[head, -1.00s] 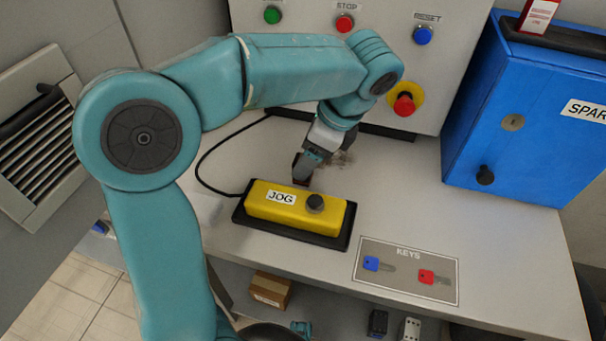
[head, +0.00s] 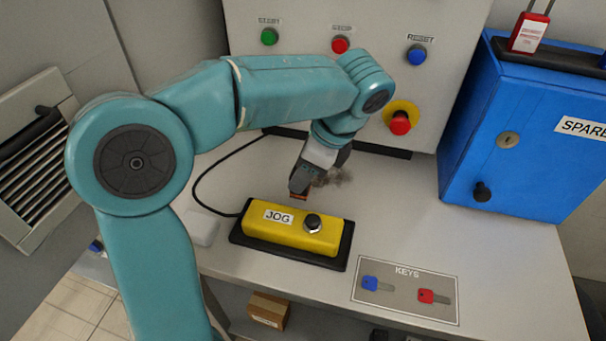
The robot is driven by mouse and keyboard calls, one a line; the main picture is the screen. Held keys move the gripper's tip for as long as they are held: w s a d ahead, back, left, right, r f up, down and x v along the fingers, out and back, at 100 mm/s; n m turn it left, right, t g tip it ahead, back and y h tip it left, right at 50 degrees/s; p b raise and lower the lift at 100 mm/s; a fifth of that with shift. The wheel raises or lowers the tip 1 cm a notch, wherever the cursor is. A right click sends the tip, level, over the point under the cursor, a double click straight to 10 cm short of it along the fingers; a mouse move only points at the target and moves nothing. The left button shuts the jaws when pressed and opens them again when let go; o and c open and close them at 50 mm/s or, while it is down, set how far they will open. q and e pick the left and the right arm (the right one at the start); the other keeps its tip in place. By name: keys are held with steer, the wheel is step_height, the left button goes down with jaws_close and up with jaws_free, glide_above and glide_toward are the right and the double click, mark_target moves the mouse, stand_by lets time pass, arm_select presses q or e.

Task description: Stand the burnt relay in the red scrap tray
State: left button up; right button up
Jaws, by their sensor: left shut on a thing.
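My left gripper (head: 299,188) is over the grey bench, just behind the yellow JOG box. It points down and is shut on a small dark thing with a brownish-orange edge, apparently the burnt relay (head: 300,196). The fingers hide most of it, and I cannot tell whether it touches the bench. The red scrap tray is not in view. My right gripper is not in view.
The yellow JOG box (head: 290,232) stands in front of my left gripper. A KEYS plate (head: 405,290) with blue and red keys lies at front right. A blue cabinet (head: 520,140) stands at right, and a button panel (head: 310,75) behind. The bench between is clear.

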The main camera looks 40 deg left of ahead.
arm_select(q)
step_height(320, 180, up, 18)
steer(key=p, duration=0.7)
steer(key=shift+r+p, duration=0.2)
steer(key=shift+p, duration=0.2)
